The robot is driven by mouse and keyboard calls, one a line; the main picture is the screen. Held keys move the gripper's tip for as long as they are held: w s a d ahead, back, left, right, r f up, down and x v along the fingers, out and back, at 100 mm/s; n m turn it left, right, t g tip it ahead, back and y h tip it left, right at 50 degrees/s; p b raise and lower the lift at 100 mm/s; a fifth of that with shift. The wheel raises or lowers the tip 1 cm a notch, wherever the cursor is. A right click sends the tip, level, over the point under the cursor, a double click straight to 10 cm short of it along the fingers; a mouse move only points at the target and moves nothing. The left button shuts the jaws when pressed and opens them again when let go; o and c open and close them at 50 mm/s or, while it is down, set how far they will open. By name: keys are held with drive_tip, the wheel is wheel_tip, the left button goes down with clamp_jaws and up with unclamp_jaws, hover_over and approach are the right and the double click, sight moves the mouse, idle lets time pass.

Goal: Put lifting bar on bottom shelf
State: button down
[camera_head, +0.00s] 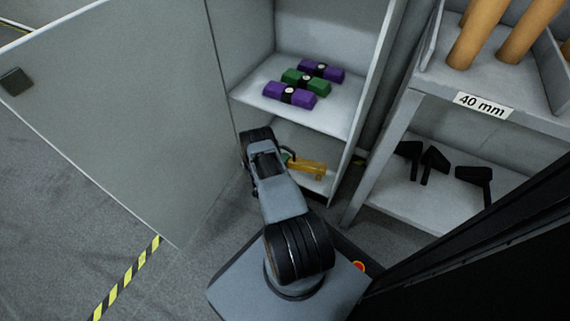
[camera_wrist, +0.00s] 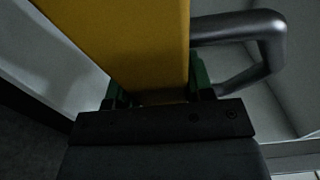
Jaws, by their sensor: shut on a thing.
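The yellow lifting bar (camera_head: 308,167) is in the lower compartment of the open cabinet, over the bottom shelf (camera_head: 316,186). In the wrist view the bar (camera_wrist: 130,40) fills the upper middle, with a grey bent handle (camera_wrist: 262,45) at its right. My gripper (camera_wrist: 158,92) is shut on the bar, with green fingers on either side of it. In the head view my arm hides the fingers and the bar's left part. I cannot tell whether the bar touches the bottom shelf.
The upper shelf (camera_head: 315,112) holds purple and green blocks (camera_head: 305,80) above my arm. The cabinet door (camera_head: 120,110) stands open at left. A rack (camera_head: 385,180) with copper-coloured rolls (camera_head: 480,35) and black tools (camera_head: 432,163) stands at right.

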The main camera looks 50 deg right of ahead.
drive_tip(key=shift+f+b, duration=1.45)
drive_tip(key=shift+f, duration=1.5)
drive_tip(key=shift+f, duration=0.1)
drive_tip(key=c, duration=0.9)
unclamp_jaws()
drive_tip(key=shift+f, duration=0.2)
drive_tip(key=o, duration=0.4)
drive_tip(key=shift+r, duration=0.1)
